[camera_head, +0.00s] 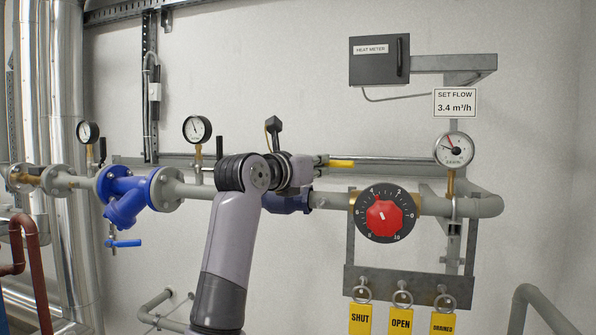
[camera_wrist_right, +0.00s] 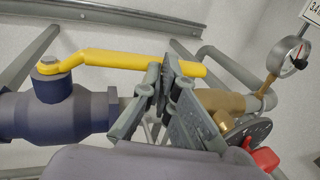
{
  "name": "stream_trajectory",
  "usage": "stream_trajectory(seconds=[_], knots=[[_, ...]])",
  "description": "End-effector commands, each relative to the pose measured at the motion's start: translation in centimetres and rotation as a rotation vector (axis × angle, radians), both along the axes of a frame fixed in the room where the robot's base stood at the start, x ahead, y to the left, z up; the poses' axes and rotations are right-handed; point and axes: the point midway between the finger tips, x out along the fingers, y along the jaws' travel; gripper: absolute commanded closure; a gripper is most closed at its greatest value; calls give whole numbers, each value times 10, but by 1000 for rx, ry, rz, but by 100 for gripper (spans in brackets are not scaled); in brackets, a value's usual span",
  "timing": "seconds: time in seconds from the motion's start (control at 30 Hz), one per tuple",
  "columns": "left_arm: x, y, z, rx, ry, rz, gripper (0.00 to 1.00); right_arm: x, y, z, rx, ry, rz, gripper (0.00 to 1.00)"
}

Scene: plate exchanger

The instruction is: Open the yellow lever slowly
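The yellow lever (camera_wrist_right: 105,59) runs from its pivot on a dark blue valve body (camera_wrist_right: 58,112) to the right, along the pipe. In the head view only its outer end (camera_head: 342,164) shows, just right of my right gripper (camera_head: 320,162). In the right wrist view my right gripper (camera_wrist_right: 163,70) has its fingertips at the outer part of the lever, close together and overlapping it. The lever's tip sticks out beyond them. Whether the fingers clamp the lever cannot be told. My arm hides the lever's pivot in the head view. My left gripper is out of view.
A red dial knob (camera_head: 384,214) and a flow gauge (camera_head: 454,150) sit right of the lever. A "SET FLOW 3.4 m³/h" sign (camera_head: 455,102) hangs above. SHUT (camera_head: 360,318), OPEN (camera_head: 401,320) and DRAINED (camera_head: 442,324) tags hang below. A blue valve (camera_head: 125,196) is at left.

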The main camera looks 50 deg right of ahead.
Motion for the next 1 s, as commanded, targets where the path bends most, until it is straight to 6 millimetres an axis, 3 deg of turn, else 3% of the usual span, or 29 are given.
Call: stream_trajectory(seconds=[0.4,1.0], knots=[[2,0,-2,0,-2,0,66,-2,-15,-1,3,0,-9,100],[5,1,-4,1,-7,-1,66,1,-6,-1,2,0,-6,100]])
